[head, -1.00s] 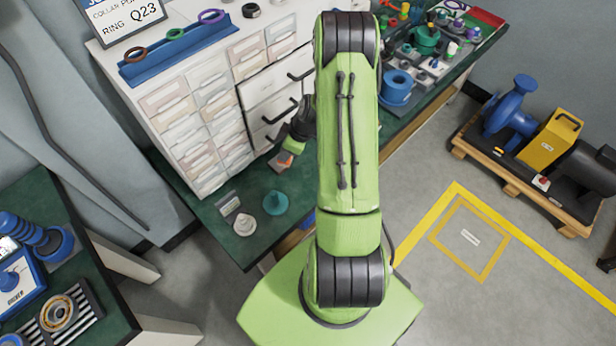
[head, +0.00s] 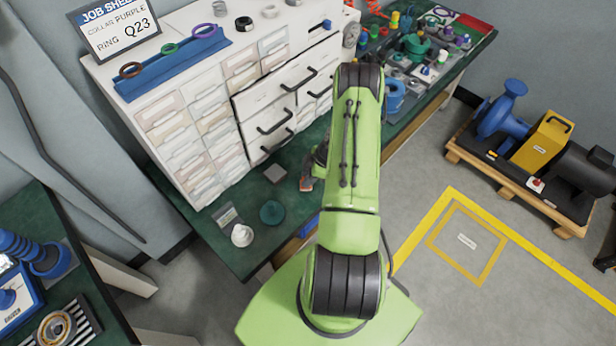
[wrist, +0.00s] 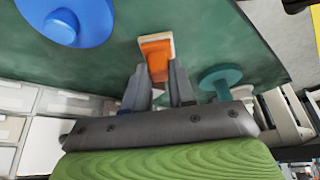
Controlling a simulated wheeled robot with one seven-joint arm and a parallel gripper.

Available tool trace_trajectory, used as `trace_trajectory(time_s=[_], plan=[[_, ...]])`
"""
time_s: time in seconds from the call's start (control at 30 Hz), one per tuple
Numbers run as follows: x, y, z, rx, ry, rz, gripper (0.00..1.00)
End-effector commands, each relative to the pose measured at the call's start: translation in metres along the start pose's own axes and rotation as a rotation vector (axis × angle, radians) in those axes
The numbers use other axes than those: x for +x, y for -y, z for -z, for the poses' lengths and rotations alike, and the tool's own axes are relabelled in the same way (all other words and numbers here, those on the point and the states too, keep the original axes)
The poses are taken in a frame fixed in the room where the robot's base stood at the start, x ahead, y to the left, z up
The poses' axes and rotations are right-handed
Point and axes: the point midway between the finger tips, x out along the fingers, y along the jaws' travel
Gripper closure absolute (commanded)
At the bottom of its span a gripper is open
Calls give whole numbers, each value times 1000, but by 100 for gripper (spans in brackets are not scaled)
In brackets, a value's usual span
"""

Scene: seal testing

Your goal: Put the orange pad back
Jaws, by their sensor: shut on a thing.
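The orange pad (wrist: 156,58) is between the two dark fingertips of my gripper (wrist: 158,82) in the wrist view, which are shut on it. A pale layer shows along its far edge. In the head view the pad (head: 306,184) shows as a small orange-brown patch below my gripper (head: 315,172), partly hidden by my arm. It is over the green bench, and its height above the surface is hard to tell. A flat grey square (head: 275,173) lies on the bench to its left, with nothing on it.
A teal round piece (head: 272,212) and a white round piece (head: 242,235) stand near the bench's front edge, beside a small label plate (head: 228,215). The white drawer cabinet (head: 185,125) stands behind. A large blue round piece (wrist: 68,22) shows in the wrist view.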

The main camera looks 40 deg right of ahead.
Motion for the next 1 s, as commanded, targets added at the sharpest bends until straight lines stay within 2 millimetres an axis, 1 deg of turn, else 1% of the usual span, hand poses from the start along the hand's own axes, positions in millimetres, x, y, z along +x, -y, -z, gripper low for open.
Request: trace_trajectory(time_s=[0.13, 0.17, 0.3, 0.33, 0.57, 0.67, 0.77, 0.9, 1.0], plan=[[3, 0, -1, 0, 0, 1, 100], [3, 0, -1, 0, 0, 1, 74], [2, 0, -1, 0, 0, 1, 52], [2, 0, -1, 0, 0, 1, 50], [2, 0, 0, 0, 0, 1, 50], [-3, 0, 2, 0, 0, 1, 50], [-24, -1, 1, 0, 1, -4, 50], [-64, -1, 1, 0, 1, -4, 50], [-90, -1, 1, 0, 1, -4, 50]])
